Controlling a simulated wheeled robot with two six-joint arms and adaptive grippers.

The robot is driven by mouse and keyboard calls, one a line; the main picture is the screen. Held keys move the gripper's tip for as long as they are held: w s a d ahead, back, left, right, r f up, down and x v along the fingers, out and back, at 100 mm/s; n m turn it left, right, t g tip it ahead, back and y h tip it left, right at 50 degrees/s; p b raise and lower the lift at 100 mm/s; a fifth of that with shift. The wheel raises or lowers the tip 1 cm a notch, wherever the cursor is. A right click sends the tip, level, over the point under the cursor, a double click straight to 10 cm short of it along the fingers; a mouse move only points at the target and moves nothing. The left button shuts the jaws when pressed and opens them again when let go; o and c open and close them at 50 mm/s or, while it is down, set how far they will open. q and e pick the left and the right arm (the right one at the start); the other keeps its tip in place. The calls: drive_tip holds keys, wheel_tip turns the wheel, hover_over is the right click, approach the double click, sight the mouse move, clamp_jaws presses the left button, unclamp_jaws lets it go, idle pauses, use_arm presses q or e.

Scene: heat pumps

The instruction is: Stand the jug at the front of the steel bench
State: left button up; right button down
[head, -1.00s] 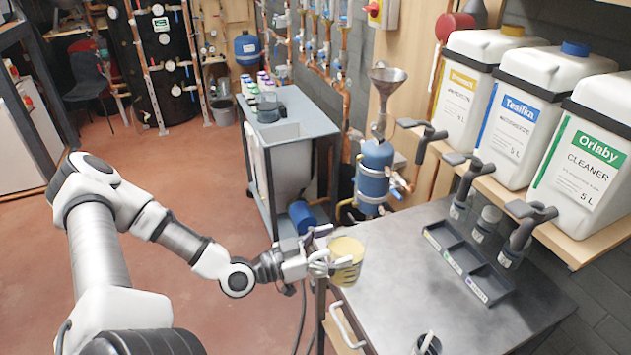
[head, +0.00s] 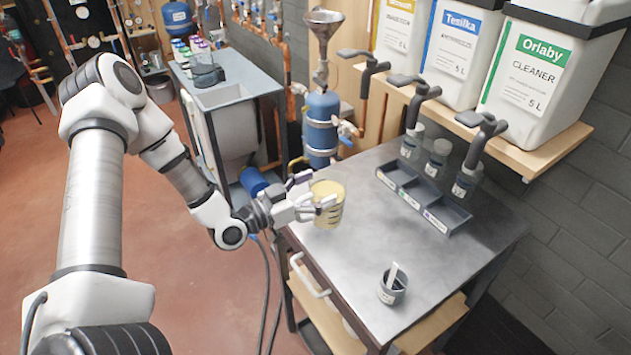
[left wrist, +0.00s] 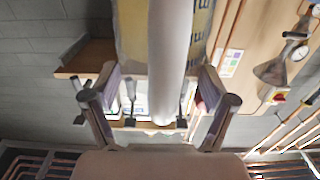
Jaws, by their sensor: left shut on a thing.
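The jug (head: 329,205) is a clear measuring jug with dark marks and pale yellow liquid in it. It is upright at the left edge of the steel bench (head: 345,265); I cannot tell whether its base touches the top. My left gripper (head: 318,207) is shut on the jug from the left in the head view. In the left wrist view the gripper (left wrist: 160,105) has its fingers either side of a pale vertical bar, likely the jug's handle (left wrist: 170,60), with the marked yellowish wall behind it. My right gripper is not in view.
A dark divided tray (head: 423,198) lies at the back of the bench. A grey cup with a white stick (head: 392,287) stands near the front right. A blue vessel with a funnel (head: 322,125) stands behind the jug. The bench middle is clear.

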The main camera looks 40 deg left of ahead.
use_arm(q)
drive_tip(key=shift+s+f, duration=0.1)
drive_tip(key=o, duration=1.6)
drive_tip(key=shift+o, duration=0.2)
